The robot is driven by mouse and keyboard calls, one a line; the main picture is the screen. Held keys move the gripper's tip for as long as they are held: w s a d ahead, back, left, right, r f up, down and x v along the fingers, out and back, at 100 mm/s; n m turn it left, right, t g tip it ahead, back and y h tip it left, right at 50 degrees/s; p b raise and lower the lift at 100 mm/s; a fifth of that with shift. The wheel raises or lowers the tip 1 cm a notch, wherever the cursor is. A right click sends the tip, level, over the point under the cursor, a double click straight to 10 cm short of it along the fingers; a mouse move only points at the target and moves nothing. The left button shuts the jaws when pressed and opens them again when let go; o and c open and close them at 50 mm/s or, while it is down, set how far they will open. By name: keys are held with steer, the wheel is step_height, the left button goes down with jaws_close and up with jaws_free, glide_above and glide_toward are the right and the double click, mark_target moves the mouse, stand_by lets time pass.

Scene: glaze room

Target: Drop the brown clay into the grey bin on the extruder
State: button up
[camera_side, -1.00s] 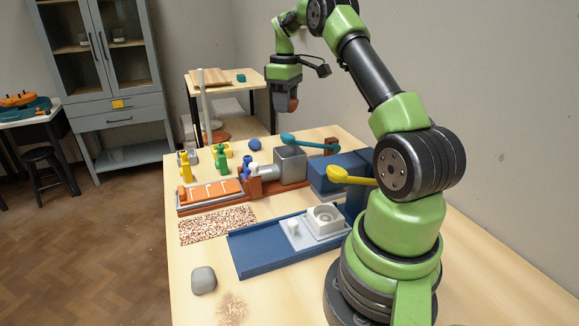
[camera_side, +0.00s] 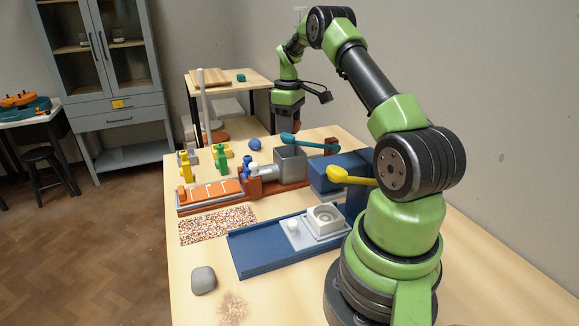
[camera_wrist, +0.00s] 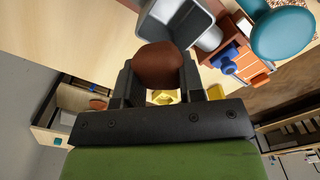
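The brown clay (camera_wrist: 158,64) is a rounded lump between the two fingers of my gripper (camera_wrist: 158,80) in the wrist view. My gripper (camera_side: 288,118) is shut on it and holds it in the air above the extruder (camera_side: 262,186) in the side view. The grey bin (camera_side: 290,166) is an open-topped box on the extruder, below my gripper. In the wrist view the grey bin (camera_wrist: 178,22) lies just beyond the clay, its opening partly hidden by the clay. The clay is hard to make out in the side view.
A teal-ended lever (camera_side: 289,139) stands beside the bin, close below my gripper. A yellow-ended lever (camera_side: 350,175) is on the blue press (camera_side: 325,178). A grey lump (camera_side: 203,280) and a speckled patch (camera_side: 217,225) lie on the table. Small yellow and green pieces stand at the back left.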

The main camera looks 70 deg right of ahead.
steer(key=o, duration=0.5)
steer(key=shift+r, duration=0.1)
step_height(320, 180, up, 9)
steer(key=shift+r, duration=0.4)
